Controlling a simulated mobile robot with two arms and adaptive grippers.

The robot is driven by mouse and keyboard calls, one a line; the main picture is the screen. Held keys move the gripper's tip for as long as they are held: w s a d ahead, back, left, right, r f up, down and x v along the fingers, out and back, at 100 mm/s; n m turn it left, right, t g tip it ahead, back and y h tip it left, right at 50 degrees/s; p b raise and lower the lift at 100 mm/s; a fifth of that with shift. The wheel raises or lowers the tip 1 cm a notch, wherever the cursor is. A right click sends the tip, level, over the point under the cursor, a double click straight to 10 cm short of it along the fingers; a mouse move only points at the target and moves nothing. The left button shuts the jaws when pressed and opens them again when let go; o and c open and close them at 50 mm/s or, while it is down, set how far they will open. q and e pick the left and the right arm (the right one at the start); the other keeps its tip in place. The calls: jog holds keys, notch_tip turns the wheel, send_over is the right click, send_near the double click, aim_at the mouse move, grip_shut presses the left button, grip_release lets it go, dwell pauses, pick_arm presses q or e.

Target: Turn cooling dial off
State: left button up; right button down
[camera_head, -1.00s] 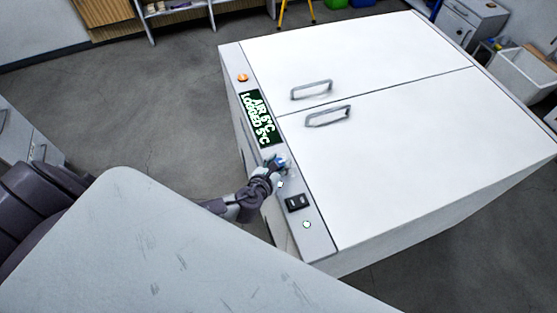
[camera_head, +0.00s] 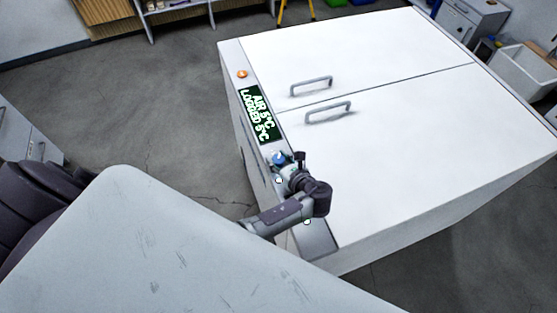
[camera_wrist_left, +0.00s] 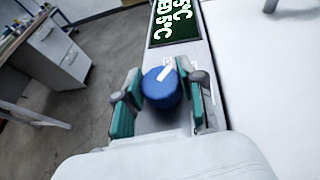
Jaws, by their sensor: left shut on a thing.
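The blue cooling dial (camera_head: 278,157) sits on the grey control strip of the white chest unit, below the green display. In the left wrist view the dial (camera_wrist_left: 160,92) is a round blue knob with a white pointer mark aimed up and to the right. My left gripper (camera_head: 284,167) is shut on the dial, with teal finger pads on both sides of it. The display (camera_head: 260,114) reads AIR 5°C and LOGGED 5°C. My right gripper is not in view.
An orange button (camera_head: 242,74) sits at the far end of the strip. Two lid handles (camera_head: 328,112) stand up from the white lids (camera_head: 400,140). Grey floor lies open to the left.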

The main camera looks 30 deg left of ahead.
aim_at(278, 159)
pick_arm(q)
jog(key=n+g+y+b, duration=0.2)
jog(key=n+g, duration=0.2)
jog(key=shift+w+g+b, duration=0.15)
jog(key=shift+g+b, duration=0.2)
jog(key=shift+g, duration=0.05)
jog(key=shift+r+n+g+b, duration=0.1)
jog(key=shift+n+g+b, duration=0.85)
jog(key=shift+n+g, duration=0.6)
jog(key=shift+a, duration=0.1)
jog(key=o, duration=0.9)
jog(key=shift+c, duration=0.2)
jog(key=o, duration=0.3)
notch_tip(278, 159, up, 10)
